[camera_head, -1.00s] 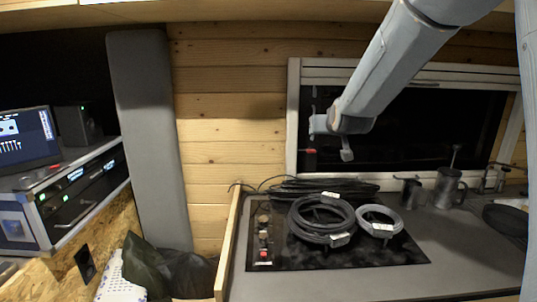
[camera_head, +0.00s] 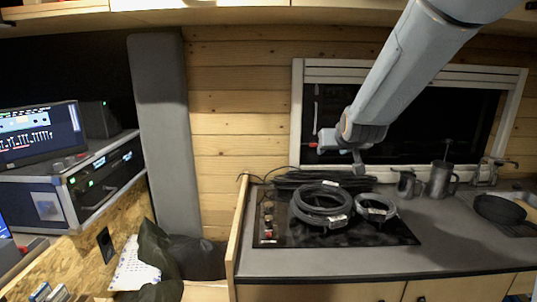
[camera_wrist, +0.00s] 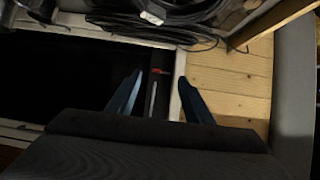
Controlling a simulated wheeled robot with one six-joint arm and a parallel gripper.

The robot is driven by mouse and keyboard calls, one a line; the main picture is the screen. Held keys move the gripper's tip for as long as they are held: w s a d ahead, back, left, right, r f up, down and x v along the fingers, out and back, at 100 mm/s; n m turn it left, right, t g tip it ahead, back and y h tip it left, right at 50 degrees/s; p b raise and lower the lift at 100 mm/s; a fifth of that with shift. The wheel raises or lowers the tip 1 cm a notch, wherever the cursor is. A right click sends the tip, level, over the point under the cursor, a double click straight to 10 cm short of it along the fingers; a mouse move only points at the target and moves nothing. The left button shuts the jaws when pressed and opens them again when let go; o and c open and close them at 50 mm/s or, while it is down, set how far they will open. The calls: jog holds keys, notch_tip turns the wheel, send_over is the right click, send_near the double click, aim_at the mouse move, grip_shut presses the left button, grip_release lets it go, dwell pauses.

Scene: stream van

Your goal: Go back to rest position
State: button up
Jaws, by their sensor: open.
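My gripper (camera_head: 340,143) hangs from my arm at the upper right in the head view, in front of the dark window and above the cable coils. In the wrist view my gripper (camera_wrist: 155,98) shows two dark fingers spread apart with nothing between them. The window frame and wooden wall lie beyond the fingers there.
Black cable coils (camera_head: 320,205) and a smaller grey coil (camera_head: 376,208) lie on the black hob (camera_head: 290,235). Metal mugs (camera_head: 440,180) and a pan (camera_head: 498,209) stand on the counter at right. A rack case (camera_head: 70,190) with a monitor (camera_head: 40,134) is at left. The counter front is clear.

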jog(key=s+f+g, duration=0.3)
jog(key=s+f, duration=0.3)
jog(key=s, duration=0.5)
jog(key=s+f+g, duration=0.3)
jog(key=s+f, duration=0.3)
jog(key=s, duration=0.4)
jog(key=s+f+g, duration=0.3)
jog(key=s+f, duration=0.4)
jog(key=s, duration=0.4)
notch_tip(320, 180, down, 10)
jog(key=s+g+b, duration=0.1)
jog(key=g+b, duration=0.1)
jog(key=b, duration=0.8)
jog(key=shift+s+g, duration=0.3)
jog(key=shift+s, duration=0.1)
jog(key=shift+r, duration=0.1)
